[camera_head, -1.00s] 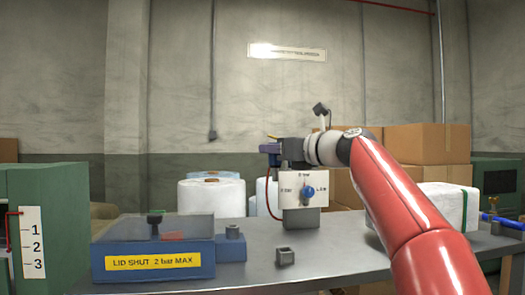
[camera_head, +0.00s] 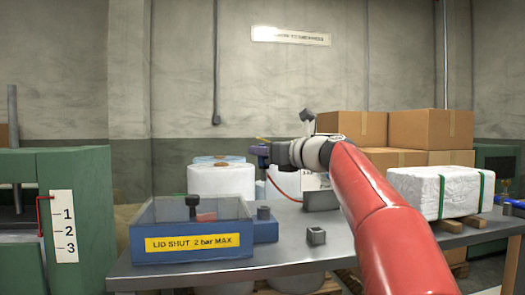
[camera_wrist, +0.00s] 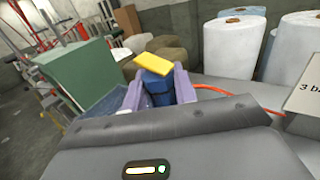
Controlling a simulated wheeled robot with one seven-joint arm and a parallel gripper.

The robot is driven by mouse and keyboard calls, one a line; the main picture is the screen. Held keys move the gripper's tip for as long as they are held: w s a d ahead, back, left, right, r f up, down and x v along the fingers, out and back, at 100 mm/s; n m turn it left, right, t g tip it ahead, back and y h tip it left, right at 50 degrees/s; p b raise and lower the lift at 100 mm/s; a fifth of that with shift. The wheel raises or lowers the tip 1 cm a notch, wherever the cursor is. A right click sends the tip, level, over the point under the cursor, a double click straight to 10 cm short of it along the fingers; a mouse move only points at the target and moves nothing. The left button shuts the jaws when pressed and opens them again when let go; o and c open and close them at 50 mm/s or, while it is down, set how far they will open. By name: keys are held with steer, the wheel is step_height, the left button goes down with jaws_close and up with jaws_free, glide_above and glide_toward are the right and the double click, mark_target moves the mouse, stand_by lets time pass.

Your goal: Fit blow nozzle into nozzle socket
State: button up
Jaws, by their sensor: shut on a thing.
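The blow nozzle is a small blue piece (camera_wrist: 156,88) with a yellow end (camera_wrist: 155,63) and a red hose. My gripper (camera_wrist: 157,90) is shut on it, with a finger on each side. In the head view my gripper (camera_head: 265,152) holds it above the table's back part, behind the blue box. A small grey square piece with an open top (camera_head: 316,236) stands on the table. Another dark square piece (camera_head: 264,213) stands on the blue block at the box's right side. I cannot tell which is the nozzle socket.
The blue box (camera_head: 190,246) has a clear lid and a yellow label. A green cabinet (camera_head: 90,190) stands left and a white strapped block (camera_head: 436,192) right. Bare table (camera_head: 285,250) lies in front.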

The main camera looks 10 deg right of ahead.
mark_target(266, 172)
steer(key=shift+f+b, duration=2)
steer(key=shift+f, duration=0.65)
steer(key=shift+p, duration=0.6)
steer(key=shift+f+b, duration=1.35)
steer(key=shift+f, duration=0.5)
steer(key=o, duration=1.1)
steer(key=v, duration=0.7)
steer(key=shift+s+d+b, duration=0.2)
steer(key=shift+s+b, duration=0.15)
steer(key=shift+b, duration=0.05)
